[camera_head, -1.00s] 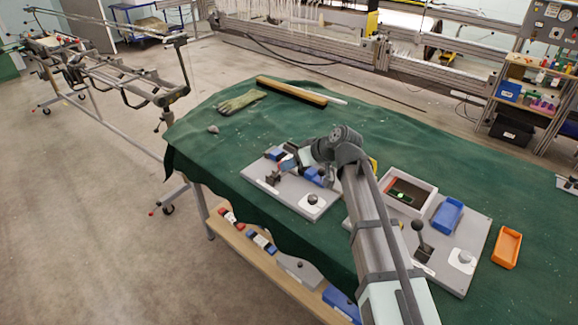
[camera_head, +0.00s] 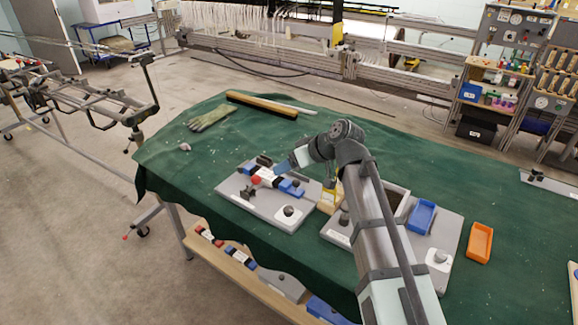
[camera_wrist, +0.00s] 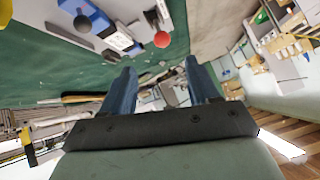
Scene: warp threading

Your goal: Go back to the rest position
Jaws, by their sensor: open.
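My gripper (camera_head: 284,166) is in the air above the left grey fixture board (camera_head: 262,209), seen partly end-on in the head view. In the wrist view my gripper (camera_wrist: 160,68) shows two blue fingers, spread apart with nothing between them. The left board carries blue and white blocks (camera_head: 268,177), a red ball knob (camera_head: 256,181), and a dark star-shaped knob (camera_head: 248,193). The red ball knob also shows in the wrist view (camera_wrist: 162,40), beyond the fingers. My arm hides part of the right board.
The green-covered table (camera_head: 330,125) holds a blue tray (camera_head: 421,216), an orange tray (camera_head: 479,243), gloves (camera_head: 210,118) and a wooden-backed brush (camera_head: 262,104). The right board (camera_head: 447,243) lies partly behind my arm. The cloth's back middle is clear.

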